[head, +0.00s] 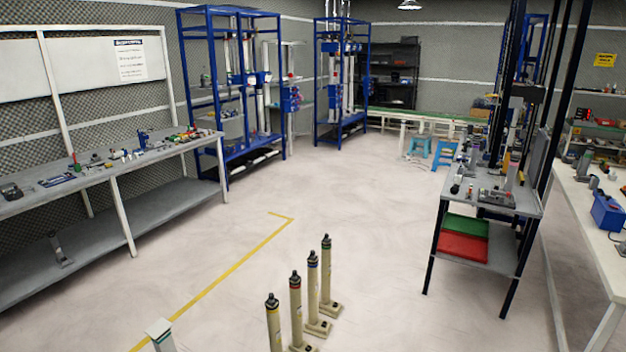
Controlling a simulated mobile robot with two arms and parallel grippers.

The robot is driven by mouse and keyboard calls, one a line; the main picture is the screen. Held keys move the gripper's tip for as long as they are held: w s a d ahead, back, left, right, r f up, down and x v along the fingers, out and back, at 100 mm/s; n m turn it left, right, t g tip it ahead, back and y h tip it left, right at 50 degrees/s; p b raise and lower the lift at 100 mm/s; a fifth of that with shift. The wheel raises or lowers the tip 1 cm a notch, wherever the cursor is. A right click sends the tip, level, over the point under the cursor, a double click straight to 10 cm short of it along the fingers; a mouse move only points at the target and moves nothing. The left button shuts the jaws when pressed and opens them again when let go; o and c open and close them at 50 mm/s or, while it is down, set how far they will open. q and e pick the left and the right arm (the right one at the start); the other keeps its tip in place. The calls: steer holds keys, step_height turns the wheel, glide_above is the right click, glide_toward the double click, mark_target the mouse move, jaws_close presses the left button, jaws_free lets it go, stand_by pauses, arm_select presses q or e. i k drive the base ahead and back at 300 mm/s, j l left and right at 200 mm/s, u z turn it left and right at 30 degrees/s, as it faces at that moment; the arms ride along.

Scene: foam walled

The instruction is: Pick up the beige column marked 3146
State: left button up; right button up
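Several beige columns stand upright in a row on the floor at the bottom middle of the head view. Each has a black top and a coloured band. The nearest column (274,331) has a yellow band and its base is cut off by the frame. Behind it are a red-banded column (296,315), a blue-banded column (313,293) and a green-banded column (326,278), with small square bases. No number can be read on any of them, so I cannot tell which is 3146. Neither of my grippers is in view.
A pale post (162,338) shows at the bottom edge. A grey workbench (120,172) with tools lines the left wall. A table (516,205) with red and green trays below stands at right. Blue racks (232,90) are at the back. The middle floor (350,190) is clear.

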mark_target(330, 307)
steer(key=i+l+u, duration=0.2)
steer(key=i+l, duration=0.15)
steer(key=i+l+u, duration=0.4)
steer(key=i+l, duration=0.2)
steer(key=l, duration=0.3)
steer(key=i+l+u, duration=0.2)
steer(key=l, duration=0.3)
steer(key=i+l+u, duration=0.2)
steer(key=l, duration=0.35)
steer(key=i+l+u, duration=0.2)
steer(key=l, duration=0.35)
steer(key=i+l+u, duration=0.15)
steer(key=l, duration=0.45)
steer(key=i+l+u, duration=0.2)
steer(key=l, duration=0.4)
steer(key=i+l+u, duration=0.3)
steer(key=l, duration=0.4)
steer(key=i+l+u, duration=0.25)
steer(key=l, duration=0.45)
steer(key=l+u, duration=0.3)
steer(key=l, duration=0.45)
steer(key=l+u, duration=0.25)
steer(key=l, duration=0.55)
steer(key=i+l+u, duration=0.15)
steer(key=l+u, duration=0.15)
steer(key=l, duration=0.65)
steer(key=l+u, duration=0.35)
steer(key=l, duration=0.55)
